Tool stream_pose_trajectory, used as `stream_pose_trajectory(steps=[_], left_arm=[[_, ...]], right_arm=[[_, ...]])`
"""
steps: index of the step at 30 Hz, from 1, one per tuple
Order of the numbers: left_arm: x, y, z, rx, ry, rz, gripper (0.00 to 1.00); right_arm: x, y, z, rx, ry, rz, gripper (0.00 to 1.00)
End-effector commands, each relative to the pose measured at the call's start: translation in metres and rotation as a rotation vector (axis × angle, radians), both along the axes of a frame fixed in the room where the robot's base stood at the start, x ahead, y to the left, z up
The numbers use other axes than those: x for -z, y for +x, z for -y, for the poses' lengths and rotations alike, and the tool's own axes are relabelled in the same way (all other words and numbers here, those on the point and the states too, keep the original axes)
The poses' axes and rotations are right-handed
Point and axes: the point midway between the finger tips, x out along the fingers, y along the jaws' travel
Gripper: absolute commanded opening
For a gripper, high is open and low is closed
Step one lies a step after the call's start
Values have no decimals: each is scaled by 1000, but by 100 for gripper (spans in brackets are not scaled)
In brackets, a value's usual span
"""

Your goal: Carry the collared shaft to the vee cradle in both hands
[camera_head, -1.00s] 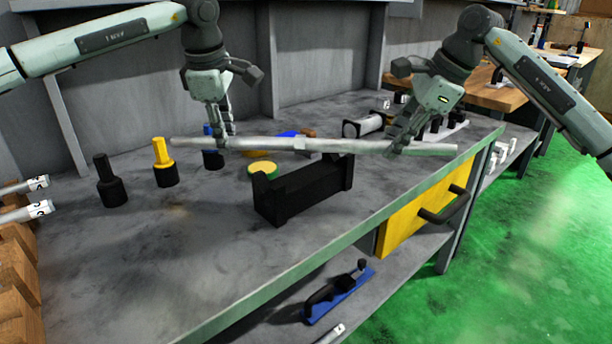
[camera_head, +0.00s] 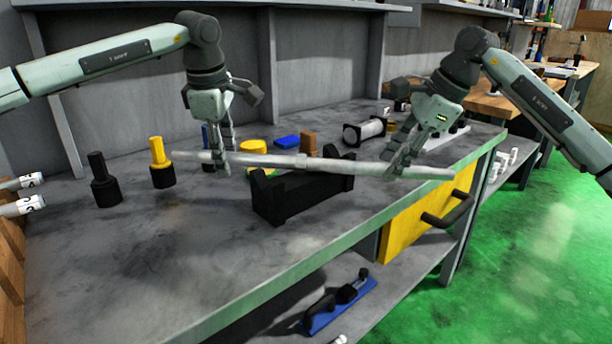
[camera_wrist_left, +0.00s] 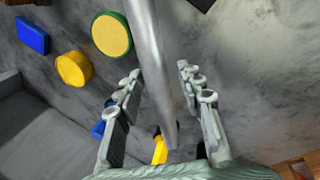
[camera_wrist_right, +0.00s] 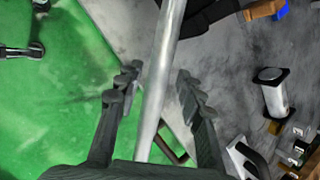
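The collared shaft (camera_head: 275,160) is a long grey bar with a collar near its middle. It hangs across the black vee cradle (camera_head: 300,196), slanting down to the right and crossing the cradle's length at an angle. I cannot tell whether they touch. The cradle's vees are partly hidden.
A black peg (camera_head: 104,182) and a yellow-topped peg (camera_head: 160,165) stand left. Yellow round pieces and a blue block (camera_head: 287,142) lie behind the cradle. The front left of the bench is clear.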

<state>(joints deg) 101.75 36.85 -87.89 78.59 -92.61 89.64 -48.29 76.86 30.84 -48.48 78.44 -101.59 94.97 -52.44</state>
Motion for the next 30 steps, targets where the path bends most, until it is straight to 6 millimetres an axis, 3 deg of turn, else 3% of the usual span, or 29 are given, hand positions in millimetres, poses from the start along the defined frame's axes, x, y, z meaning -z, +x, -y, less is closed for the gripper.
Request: stream_pose_trajectory(steps=[11, 14, 24, 30], left_arm=[[-5, -1, 0, 0, -1, 1, 43], [-17, -4, 0, 0, -1, 2, 43], [-85, -22, 0, 0, -1, 3, 43], [-110, -29, 0, 1, -1, 0, 43]], right_arm=[[0, 0, 0, 0, -1, -1, 43], [0, 0, 0, 0, -1, -1, 43], [1, 0, 0, 0, -1, -1, 43], [1, 0, 0, 0, -1, -1, 43]])
